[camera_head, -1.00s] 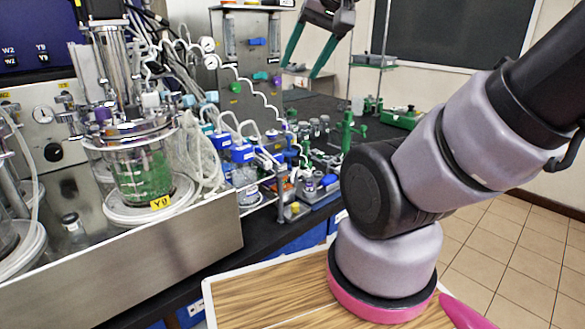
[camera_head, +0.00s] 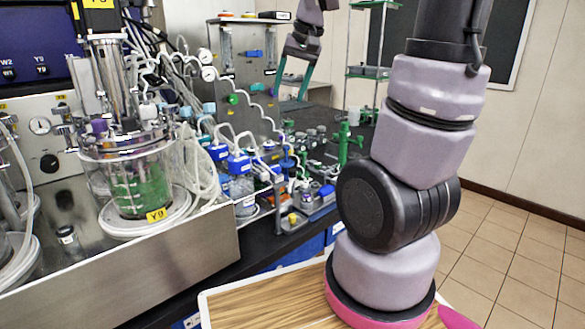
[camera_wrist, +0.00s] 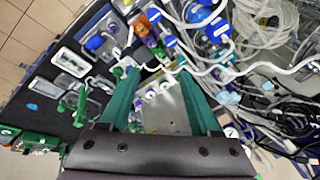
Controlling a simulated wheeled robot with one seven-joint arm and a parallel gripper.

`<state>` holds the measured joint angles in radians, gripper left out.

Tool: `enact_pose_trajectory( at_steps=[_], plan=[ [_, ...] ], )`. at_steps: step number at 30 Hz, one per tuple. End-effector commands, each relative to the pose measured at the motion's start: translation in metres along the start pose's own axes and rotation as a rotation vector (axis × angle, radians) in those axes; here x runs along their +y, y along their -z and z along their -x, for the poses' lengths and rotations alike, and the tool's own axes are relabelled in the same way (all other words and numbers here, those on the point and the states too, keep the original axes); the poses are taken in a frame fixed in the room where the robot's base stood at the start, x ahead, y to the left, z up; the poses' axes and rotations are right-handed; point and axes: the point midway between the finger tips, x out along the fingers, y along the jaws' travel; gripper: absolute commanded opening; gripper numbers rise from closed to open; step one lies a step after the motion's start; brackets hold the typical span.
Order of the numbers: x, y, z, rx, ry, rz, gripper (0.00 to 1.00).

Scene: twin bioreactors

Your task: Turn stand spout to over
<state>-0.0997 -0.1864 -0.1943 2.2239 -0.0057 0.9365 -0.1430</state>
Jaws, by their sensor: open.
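My gripper (camera_head: 292,88) hangs high over the back of the bench in the head view, its two green fingers pointing down. In the wrist view my gripper (camera_wrist: 158,78) is open, with a clear gap and nothing held between the fingers. A green upright stand (camera_head: 345,135) with side arms is on the dark bench, right of and below the gripper in the head view. Green fittings (camera_wrist: 80,105) show left of the fingers in the wrist view. I cannot tell for sure which part is the stand spout, nor its angle.
A grey panel (camera_head: 240,70) with flow tubes stands left of my gripper. A glass vessel with green liquid (camera_head: 140,185) and blue-capped bottles (camera_head: 239,165) crowd the left bench. Tiled floor is clear at the right.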

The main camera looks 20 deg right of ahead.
Motion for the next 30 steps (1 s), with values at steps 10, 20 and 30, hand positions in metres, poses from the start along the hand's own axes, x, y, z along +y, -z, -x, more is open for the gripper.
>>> enact_pose_trajectory(
  at_steps=[10, 20, 30],
  plan=[
    [0.037, 0.073, -0.127, -0.183, -0.173, 0.026, 0.64],
    [0.064, 0.093, -0.191, -0.255, -0.272, 0.062, 0.64],
    [0.078, 0.082, -0.234, -0.261, -0.276, 0.063, 0.64]
  ],
)
